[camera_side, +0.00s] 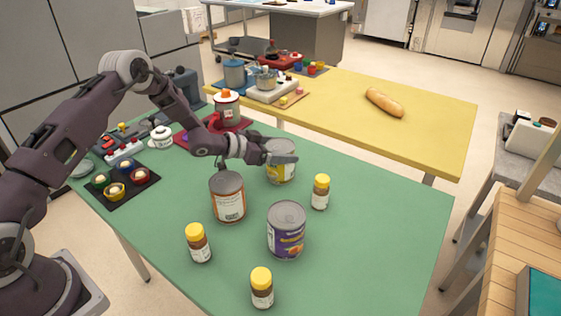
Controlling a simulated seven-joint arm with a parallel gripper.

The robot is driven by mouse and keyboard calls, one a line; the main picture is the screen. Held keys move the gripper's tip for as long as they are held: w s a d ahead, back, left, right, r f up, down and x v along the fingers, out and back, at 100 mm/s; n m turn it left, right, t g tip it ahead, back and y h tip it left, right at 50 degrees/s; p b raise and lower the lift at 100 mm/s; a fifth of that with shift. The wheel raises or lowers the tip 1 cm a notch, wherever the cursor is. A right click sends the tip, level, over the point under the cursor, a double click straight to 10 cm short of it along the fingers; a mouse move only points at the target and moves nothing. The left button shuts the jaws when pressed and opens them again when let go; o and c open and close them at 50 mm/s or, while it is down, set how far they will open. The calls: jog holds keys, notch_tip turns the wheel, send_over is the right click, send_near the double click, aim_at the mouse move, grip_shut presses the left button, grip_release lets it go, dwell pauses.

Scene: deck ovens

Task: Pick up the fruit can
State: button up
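Three cans stand upright on the green table (375,185). A can with a yellow and white label (281,174) is at my gripper (291,157). One finger crosses in front of this can's upper part; the far finger is hidden, so I cannot tell whether the fingers grip it or are only around it. A can with a purple label (286,232) stands nearer the camera. A can with a white and orange-brown label (228,198) stands left of it. The labels are too small to read, so I cannot tell for certain which is the fruit can.
Small yellow-capped jars stand around the cans: one right (320,192), one left (198,243), one in front (262,288). A black tray with small bowls (121,197) is at the left. A yellow table (440,115) behind holds a bread loaf (384,102). The green table's right side is clear.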

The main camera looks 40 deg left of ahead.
jog(key=c, duration=1.4)
jog(key=shift+r, duration=0.15)
jog(key=shift+c, duration=0.8)
